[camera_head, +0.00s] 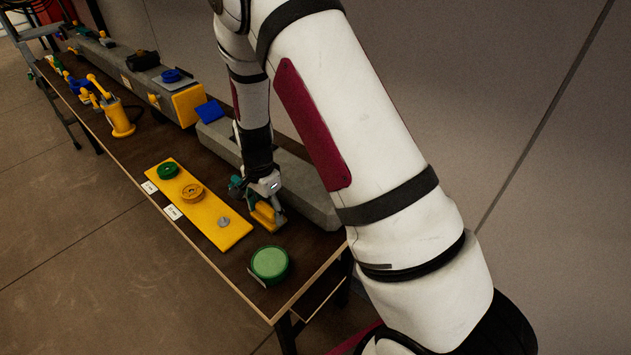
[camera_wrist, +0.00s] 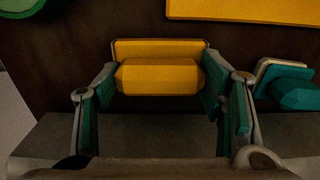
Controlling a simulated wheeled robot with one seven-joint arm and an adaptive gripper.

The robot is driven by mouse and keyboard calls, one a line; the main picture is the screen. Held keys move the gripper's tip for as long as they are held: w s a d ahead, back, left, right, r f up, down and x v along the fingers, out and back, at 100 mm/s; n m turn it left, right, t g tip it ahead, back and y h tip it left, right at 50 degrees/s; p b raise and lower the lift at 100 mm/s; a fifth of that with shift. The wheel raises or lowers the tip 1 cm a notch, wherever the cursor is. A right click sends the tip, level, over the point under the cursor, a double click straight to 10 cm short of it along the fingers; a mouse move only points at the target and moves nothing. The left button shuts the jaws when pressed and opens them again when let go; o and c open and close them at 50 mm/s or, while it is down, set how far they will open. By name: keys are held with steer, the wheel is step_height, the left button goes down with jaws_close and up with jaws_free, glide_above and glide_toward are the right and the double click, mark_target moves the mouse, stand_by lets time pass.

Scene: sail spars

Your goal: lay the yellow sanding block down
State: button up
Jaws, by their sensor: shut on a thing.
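The yellow sanding block (camera_wrist: 160,76) lies across between the two fingers of my gripper (camera_wrist: 158,92) in the wrist view, a thick grip in front of a wider flat part. My gripper is shut on it. In the head view my gripper (camera_head: 266,203) points down near the right end of the dark table (camera_head: 222,262), with the yellow block (camera_head: 264,215) under it. The block is at or just above the tabletop, between the yellow board and the long grey beam. I cannot tell whether it touches the table.
A yellow board (camera_head: 232,233) with green and yellow discs and a grey knob lies left of my gripper. A green round tin (camera_head: 269,264) stands near the table's end. A teal-handled piece (camera_wrist: 297,92) is close beside my gripper. The grey beam (camera_head: 305,189) runs behind.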

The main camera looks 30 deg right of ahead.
steer(key=shift+f, duration=0.2)
steer(key=o, duration=1.1)
step_height(320, 180, up, 12)
